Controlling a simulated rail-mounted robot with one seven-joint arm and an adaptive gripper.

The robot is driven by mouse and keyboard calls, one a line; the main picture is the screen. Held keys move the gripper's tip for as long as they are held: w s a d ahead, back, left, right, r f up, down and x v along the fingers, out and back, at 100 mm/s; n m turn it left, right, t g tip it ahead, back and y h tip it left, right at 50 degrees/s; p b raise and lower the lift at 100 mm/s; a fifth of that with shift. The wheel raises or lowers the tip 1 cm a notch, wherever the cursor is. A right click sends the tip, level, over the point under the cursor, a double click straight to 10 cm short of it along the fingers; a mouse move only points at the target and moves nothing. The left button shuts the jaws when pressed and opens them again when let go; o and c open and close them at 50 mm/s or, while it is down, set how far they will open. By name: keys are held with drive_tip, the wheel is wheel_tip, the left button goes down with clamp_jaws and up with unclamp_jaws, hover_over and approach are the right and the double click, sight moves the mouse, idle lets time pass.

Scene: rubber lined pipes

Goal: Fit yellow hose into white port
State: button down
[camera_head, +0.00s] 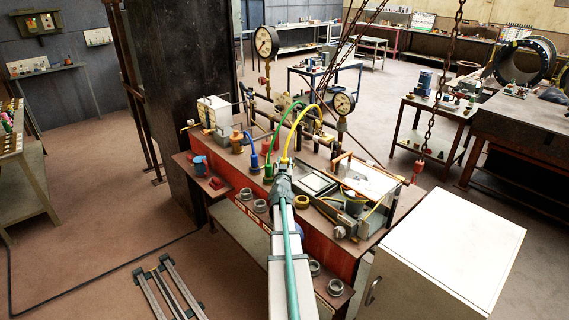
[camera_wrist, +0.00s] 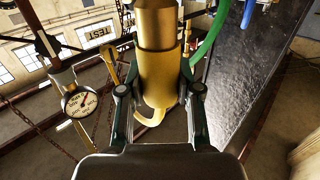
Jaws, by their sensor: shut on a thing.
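The yellow hose (camera_head: 291,128) arcs up from my gripper (camera_head: 284,166) and back down to the bench equipment. In the wrist view my gripper (camera_wrist: 160,92) is shut around the hose's thick yellow end fitting (camera_wrist: 158,75), with one finger on each side. A thinner bent yellow piece (camera_wrist: 150,119) shows below the fitting, between the fingers. In the head view my gripper is above the front part of the red bench and hides what lies directly beneath it. I cannot pick out the white port in either view.
A green hose (camera_head: 279,125) arcs close beside the yellow one; a blue connector (camera_head: 254,161) stands left. Several collars, including a grey one (camera_head: 245,194), sit on the front ledge. A pressure gauge (camera_head: 343,104) and hanging chain (camera_head: 440,85) stand right. A white cabinet (camera_head: 450,240) is at front right.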

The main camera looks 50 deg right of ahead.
drive_tip(key=shift+f+b, duration=1.55)
drive_tip(key=shift+f, duration=0.6)
drive_tip(key=shift+p, duration=0.4)
drive_tip(key=shift+f+b, duration=0.35)
idle(0.4)
drive_tip(key=shift+p, duration=0.45)
idle(1.7)
drive_tip(key=shift+a+f, duration=0.1)
drive_tip(key=shift+f, duration=0.05)
idle(2.4)
